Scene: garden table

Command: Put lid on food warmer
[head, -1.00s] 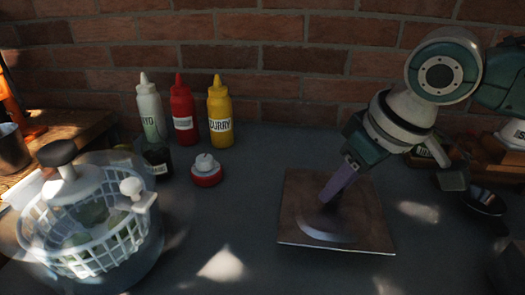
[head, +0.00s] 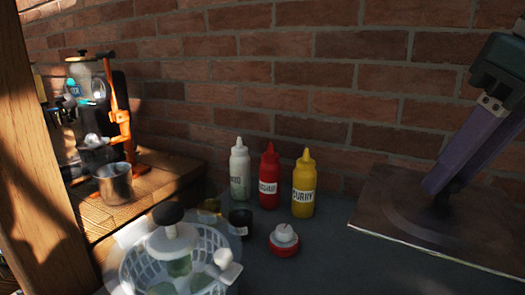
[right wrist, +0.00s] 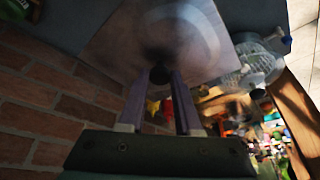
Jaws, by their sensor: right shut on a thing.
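The lid (head: 420,215) is a flat, square, brownish plate with a round raised centre. It is at the right of the head view and fills the top middle of the right wrist view (right wrist: 110,45). My right gripper (head: 445,187) comes down on it from the upper right, its purple fingers shut on the lid's dark knob. In the right wrist view the fingers (right wrist: 160,88) close in on either side of that knob (right wrist: 159,75). My left gripper is not in view. I cannot make out a food warmer in these frames.
Ketchup (head: 268,178), curry (head: 304,185) and white (head: 240,175) bottles stand by the brick wall. A red-and-white pot (head: 284,241) and a salad spinner (head: 175,265) are in front. A metal cup (head: 114,184) and an orange-framed machine (head: 120,125) stand on a wooden shelf, left.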

